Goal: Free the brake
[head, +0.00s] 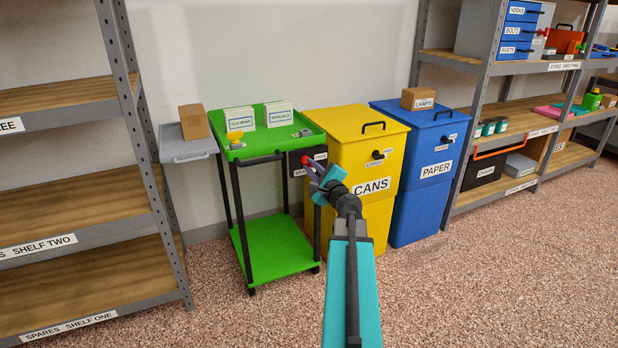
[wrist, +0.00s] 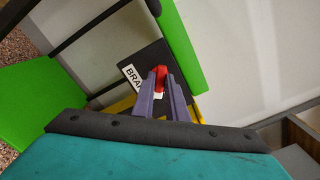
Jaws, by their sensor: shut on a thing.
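The brake is a dark plate (head: 297,162) labelled as the brake on the right side of the green cart, beside the yellow bin. In the wrist view the plate (wrist: 150,58) carries a white label, partly hidden by my fingers. A red handle (wrist: 160,76) sits on the plate. My gripper (head: 312,172) reaches the plate from the front right. In the wrist view its two purple fingers (wrist: 160,88) are shut on the red handle, which shows between and just beyond the fingertips. How far the handle is turned is hard to tell.
The green cart (head: 274,245) holds two white boxes and small items on top. A yellow CANS bin (head: 365,140) stands close on its right, then a blue PAPER bin (head: 425,150). Shelving (head: 70,185) stands at left. The speckled floor in front is clear.

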